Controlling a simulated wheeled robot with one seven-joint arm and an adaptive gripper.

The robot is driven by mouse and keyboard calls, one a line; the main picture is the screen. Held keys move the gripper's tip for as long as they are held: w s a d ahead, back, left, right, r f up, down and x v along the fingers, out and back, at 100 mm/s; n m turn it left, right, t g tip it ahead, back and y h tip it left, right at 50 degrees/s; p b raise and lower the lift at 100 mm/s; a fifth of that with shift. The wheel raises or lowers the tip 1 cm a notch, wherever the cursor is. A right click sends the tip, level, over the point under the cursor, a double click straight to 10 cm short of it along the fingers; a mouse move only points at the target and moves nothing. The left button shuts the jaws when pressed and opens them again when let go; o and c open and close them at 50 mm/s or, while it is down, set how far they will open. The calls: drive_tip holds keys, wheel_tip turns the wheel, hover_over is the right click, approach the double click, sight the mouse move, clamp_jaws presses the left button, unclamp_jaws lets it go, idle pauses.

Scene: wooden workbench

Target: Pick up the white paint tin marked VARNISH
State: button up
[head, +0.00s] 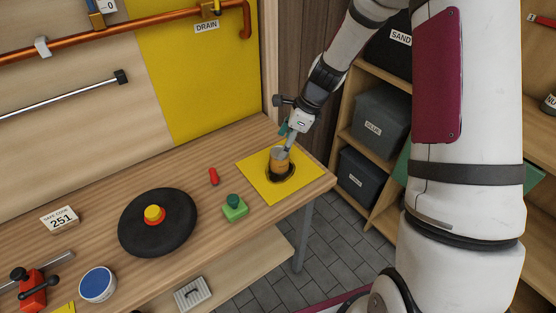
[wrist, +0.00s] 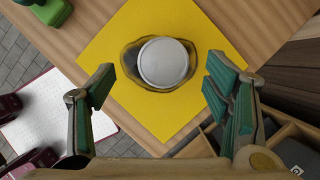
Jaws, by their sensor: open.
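My gripper (head: 287,143) is just above the tin, pointing down. In the wrist view my gripper (wrist: 158,80) is open and empty, one green-padded finger to each side of the lid. Whether the fingertips reach below the lid, I cannot tell.
A green button block (head: 235,208) and a red piece (head: 213,176) lie left of the mat. A black disc (head: 158,230) with a red-and-yellow knob and a white round container with a blue top (head: 97,284) are further left. Shelves (head: 346,140) stand to the right.

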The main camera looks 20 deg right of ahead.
sight(275, 159)
drive_tip(key=shift+d+x, duration=0.15)
drive_tip(key=shift+x, duration=2)
drive_tip(key=shift+d+x, duration=0.1)
drive_tip(key=shift+x, duration=2.05)
drive_tip(key=shift+w, duration=0.1)
drive_tip(key=c, duration=1.5)
drive_tip(key=shift+o, duration=0.2)
drive_tip(key=shift+r, duration=0.15)
